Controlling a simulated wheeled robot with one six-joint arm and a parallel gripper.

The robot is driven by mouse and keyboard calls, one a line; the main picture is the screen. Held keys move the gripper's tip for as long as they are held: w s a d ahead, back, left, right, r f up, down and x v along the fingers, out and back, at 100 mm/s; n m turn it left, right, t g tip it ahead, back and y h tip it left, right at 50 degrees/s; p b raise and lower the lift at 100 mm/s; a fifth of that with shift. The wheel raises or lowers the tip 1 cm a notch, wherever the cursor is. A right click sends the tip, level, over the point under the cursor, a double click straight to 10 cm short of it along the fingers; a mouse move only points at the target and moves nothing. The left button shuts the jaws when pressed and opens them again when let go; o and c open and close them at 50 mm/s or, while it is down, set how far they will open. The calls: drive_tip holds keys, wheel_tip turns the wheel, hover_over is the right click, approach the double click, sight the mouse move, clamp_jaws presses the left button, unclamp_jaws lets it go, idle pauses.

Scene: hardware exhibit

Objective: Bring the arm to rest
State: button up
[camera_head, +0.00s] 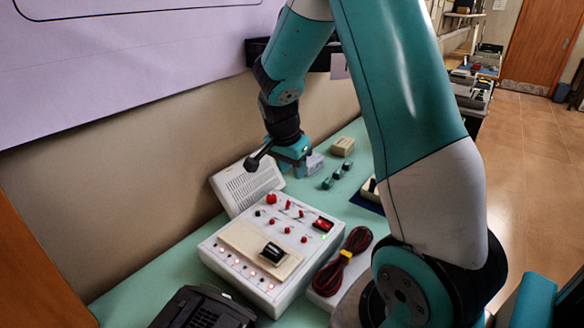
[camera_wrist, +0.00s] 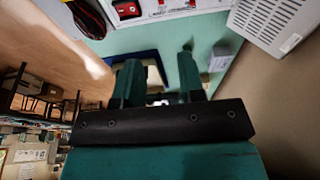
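My arm reaches over the green bench from the right in the head view. My gripper (camera_head: 292,158) hangs above the bench's far part, pointing down, behind the white switch box (camera_head: 226,252) and just right of the vented grey-white unit (camera_head: 232,181). In the wrist view my gripper (camera_wrist: 159,64) shows two teal fingers standing apart. Nothing shows held between them. The fingertips are partly hidden in the head view.
A coiled red-black cable (camera_head: 330,275) lies right of the switch box, and a black device (camera_head: 203,312) is in front. Small green parts (camera_head: 335,177) and a beige block (camera_head: 342,146) lie beyond the gripper. A wall (camera_head: 120,160) borders the bench; open floor (camera_head: 530,150) is right.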

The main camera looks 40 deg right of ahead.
idle(0.3)
drive_tip(key=s+a+r+n+t+y, duration=0.15)
drive_tip(key=a+r+n, duration=0.4)
drive_tip(key=a, duration=0.55)
drive_tip(key=s+a+r+n+g+y, duration=0.1)
drive_tip(key=s+a+r+n+y, duration=0.1)
drive_tip(key=s+a+n, duration=0.7)
drive_tip(key=s+a+r+n+g+y, duration=0.1)
drive_tip(key=s+a+r+n+y, duration=0.2)
drive_tip(key=s+a+n, duration=0.6)
drive_tip(key=shift+s+a+r, duration=0.25)
drive_tip(key=shift+s+r, duration=0.1)
drive_tip(key=shift+r, duration=0.6)
drive_tip(key=shift+y, duration=0.25)
